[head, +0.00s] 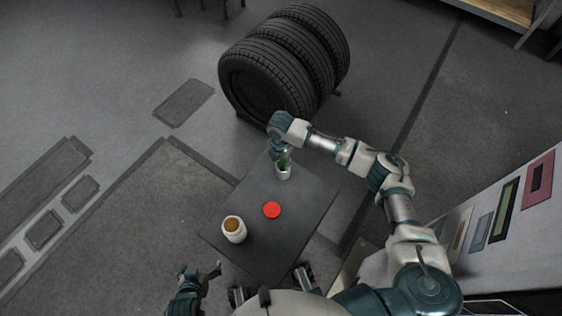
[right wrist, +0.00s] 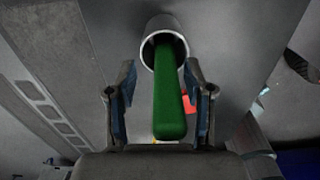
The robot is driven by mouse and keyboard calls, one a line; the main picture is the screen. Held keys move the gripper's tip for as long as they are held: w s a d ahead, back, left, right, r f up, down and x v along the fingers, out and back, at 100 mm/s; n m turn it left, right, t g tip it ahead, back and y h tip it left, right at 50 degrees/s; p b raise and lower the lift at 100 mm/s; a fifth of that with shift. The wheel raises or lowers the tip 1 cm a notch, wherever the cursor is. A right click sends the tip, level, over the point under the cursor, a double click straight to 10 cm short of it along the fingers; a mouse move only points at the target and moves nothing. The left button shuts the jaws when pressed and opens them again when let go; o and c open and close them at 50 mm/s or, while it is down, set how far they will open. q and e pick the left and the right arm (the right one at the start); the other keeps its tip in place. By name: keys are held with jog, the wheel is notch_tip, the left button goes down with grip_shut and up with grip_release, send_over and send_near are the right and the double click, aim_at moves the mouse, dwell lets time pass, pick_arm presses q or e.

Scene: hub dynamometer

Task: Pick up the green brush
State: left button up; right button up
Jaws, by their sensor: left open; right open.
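The green brush (right wrist: 168,100) stands in a light metal cup (right wrist: 157,30) in the right wrist view, its green part sticking out of the cup's mouth toward my gripper. My right gripper (right wrist: 160,85) is open, with one finger on each side of the green part and gaps visible on both sides. In the head view the cup (head: 283,172) stands at the back of the small dark table, with my right gripper (head: 281,152) above it, partly hiding the brush. My left gripper (head: 200,274) is open and empty at the lower left, off the table.
The dark table (head: 300,222) also holds a red disc (head: 271,210) and a white jar with a brown top (head: 234,229). Several stacked tires (head: 285,62) lie behind the table. A white panel with coloured rectangles (head: 490,225) stands at right. Floor on the left is clear.

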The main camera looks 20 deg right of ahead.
jog(key=shift+f, duration=0.4)
jog(key=shift+d, duration=0.55)
jog(key=shift+c, duration=0.5)
jog(key=shift+d, duration=0.25)
jog(key=c, duration=0.4)
grip_shut()
jog(key=shift+a, duration=0.7)
jog(key=shift+r, duration=0.2)
jog(key=r+p, duration=0.1)
jog(key=r, duration=0.2)
jog(key=d+r+p, duration=0.1)
jog(key=r, duration=0.2)
jog(key=shift+d+r, duration=0.1)
jog(key=shift+d, duration=0.05)
jog(key=r, duration=0.3)
jog(key=shift+a+r, duration=0.15)
jog(key=shift+a, duration=0.25)
pick_arm(q)
jog(key=s+a+f+g+y, duration=0.1)
jog(key=s+g, duration=0.3)
jog(key=s, duration=0.4)
jog(key=shift+s+a+g, duration=0.2)
jog(key=shift+a+g, duration=0.1)
jog(key=shift+a, duration=0.4)
pick_arm(e)
jog(key=shift+a+r, duration=0.1)
jog(key=shift+a, duration=0.1)
